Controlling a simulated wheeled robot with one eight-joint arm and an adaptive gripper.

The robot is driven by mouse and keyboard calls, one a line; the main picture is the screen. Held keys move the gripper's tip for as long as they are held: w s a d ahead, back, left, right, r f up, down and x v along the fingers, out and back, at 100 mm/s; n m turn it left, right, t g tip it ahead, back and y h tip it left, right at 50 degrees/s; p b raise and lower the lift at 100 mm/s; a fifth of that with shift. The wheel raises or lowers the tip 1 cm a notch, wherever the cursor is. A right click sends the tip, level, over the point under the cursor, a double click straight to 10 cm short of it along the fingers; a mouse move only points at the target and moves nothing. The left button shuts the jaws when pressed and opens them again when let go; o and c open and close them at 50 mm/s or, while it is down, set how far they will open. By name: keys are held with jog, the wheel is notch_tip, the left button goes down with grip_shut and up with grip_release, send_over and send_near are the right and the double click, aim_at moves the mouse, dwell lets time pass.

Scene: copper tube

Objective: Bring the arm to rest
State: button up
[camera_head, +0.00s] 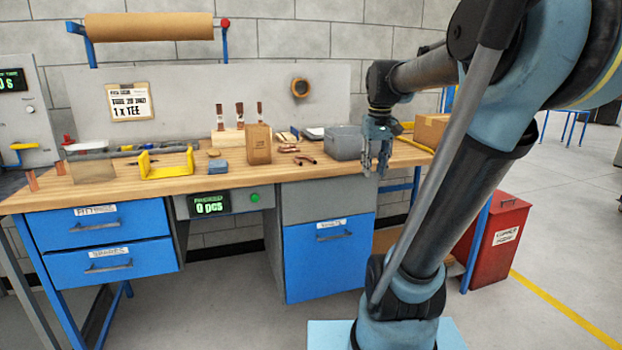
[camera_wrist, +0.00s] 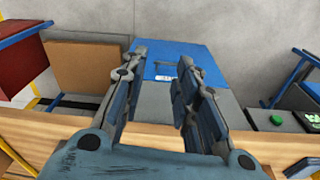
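My arm reaches across the right of the head view, and its gripper (camera_head: 376,165) hangs with its fingers down at the right front part of the workbench (camera_head: 190,186), beside the grey bin (camera_head: 345,143). In the wrist view, my gripper (camera_wrist: 163,56) has its two fingers apart with nothing between them. The blue cabinet front (camera_wrist: 178,60) shows beyond the fingers. I cannot tell the exact height of the fingertips over the bench edge.
The bench holds a yellow holder (camera_head: 167,172), a brown box (camera_head: 258,144), copper fittings (camera_head: 304,160) and a cardboard box (camera_head: 430,130). A red bin (camera_head: 490,240) stands on the floor at the right. Open floor lies beyond it.

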jog(key=s+f+m+t, duration=0.1)
jog(key=s+f, duration=1.5)
jog(key=f, duration=0.4)
jog(key=shift+s+m, duration=0.3)
jog(key=shift+m, duration=0.1)
jog(key=shift+d, duration=0.1)
jog(key=shift+w+f, duration=0.2)
jog(key=shift+w, duration=0.2)
